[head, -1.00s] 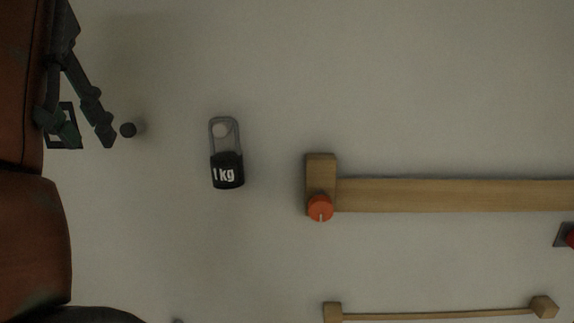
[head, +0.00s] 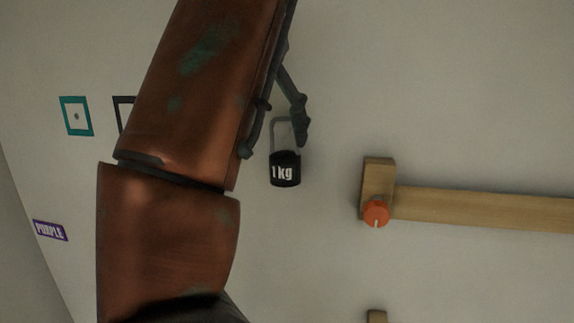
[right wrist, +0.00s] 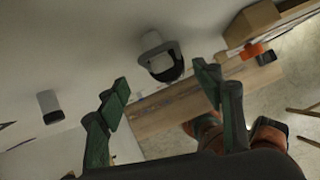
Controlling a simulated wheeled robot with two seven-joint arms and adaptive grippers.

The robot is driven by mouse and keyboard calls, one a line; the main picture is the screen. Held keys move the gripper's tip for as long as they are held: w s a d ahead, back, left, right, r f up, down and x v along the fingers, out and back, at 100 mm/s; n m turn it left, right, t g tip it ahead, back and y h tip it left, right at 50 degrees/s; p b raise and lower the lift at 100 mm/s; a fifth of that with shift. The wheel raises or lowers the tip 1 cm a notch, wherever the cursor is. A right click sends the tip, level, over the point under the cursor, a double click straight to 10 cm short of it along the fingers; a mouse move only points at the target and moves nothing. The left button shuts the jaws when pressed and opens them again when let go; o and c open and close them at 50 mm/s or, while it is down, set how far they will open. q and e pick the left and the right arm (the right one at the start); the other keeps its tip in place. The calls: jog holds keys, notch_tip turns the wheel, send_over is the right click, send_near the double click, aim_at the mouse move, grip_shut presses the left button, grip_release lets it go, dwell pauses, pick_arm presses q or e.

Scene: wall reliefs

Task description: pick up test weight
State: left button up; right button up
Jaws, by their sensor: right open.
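The test weight (head: 285,169) is a black block marked "1 kg" with a grey loop, and it hangs upright against the pale wall. In the right wrist view the weight (right wrist: 160,62) is ahead of the fingers, above the gap between them. My right gripper (head: 274,142) is open and empty, with one finger over or beside the loop and the other left of the weight. Its green fingers (right wrist: 163,85) are spread wide in the right wrist view. I cannot tell whether a finger touches the loop. My left gripper is not in view.
A wooden rail (head: 480,206) with an end block and an orange knob (head: 376,213) is right of the weight. A teal square frame (head: 76,116) and a purple sign (head: 50,230) are on the wall at left. The wall above the rail is clear.

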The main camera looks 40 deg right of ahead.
aim_at(284, 152)
jog(key=shift+s+d+f, duration=0.15)
jog(key=shift+d+f, duration=0.15)
jog(key=shift+f, duration=0.15)
jog(key=shift+x, duration=2.25)
jog(key=shift+s, duration=0.1)
jog(key=shift+r, duration=0.1)
jog(key=shift+c, duration=0.7)
jog(key=c, duration=0.3)
grip_shut()
